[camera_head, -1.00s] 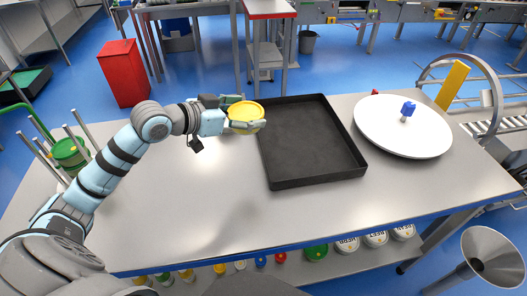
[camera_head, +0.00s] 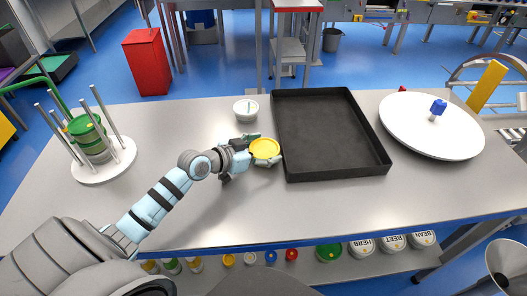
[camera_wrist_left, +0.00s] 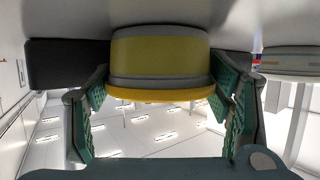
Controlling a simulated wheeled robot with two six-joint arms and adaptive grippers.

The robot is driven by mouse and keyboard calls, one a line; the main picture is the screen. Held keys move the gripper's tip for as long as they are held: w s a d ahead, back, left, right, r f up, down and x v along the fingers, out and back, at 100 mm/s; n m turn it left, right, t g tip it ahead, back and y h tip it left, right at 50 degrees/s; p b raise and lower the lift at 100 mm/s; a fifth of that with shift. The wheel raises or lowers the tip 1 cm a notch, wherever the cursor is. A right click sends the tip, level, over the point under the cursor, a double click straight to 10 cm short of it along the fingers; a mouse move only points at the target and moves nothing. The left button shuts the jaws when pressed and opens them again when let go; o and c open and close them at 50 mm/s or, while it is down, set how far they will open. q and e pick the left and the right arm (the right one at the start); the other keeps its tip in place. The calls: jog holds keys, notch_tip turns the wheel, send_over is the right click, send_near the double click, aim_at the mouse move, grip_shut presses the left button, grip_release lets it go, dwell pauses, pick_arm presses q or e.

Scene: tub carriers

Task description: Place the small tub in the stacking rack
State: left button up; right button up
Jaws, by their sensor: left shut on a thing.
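A small tub with a yellow lid (camera_head: 265,148) is in my left gripper (camera_head: 262,150), just left of the black tray. In the left wrist view the tub (camera_wrist_left: 160,55) sits between the two green fingers, which press on its sides. Its height over the table is hard to judge. The stacking rack, a round white base (camera_head: 92,175) with upright metal rods, stands at the left of the table. A stack with green parts (camera_head: 84,128) stands among its rods. My right gripper is not in view.
A white tub (camera_head: 246,110) stands on the table behind my left gripper. An empty black tray (camera_head: 335,172) lies to the right, then a white round disc (camera_head: 430,140) with a blue item (camera_head: 438,107) on it. The table between rack and gripper is clear.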

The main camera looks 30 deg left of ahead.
pick_arm(q)
jog(key=o, duration=1.3)
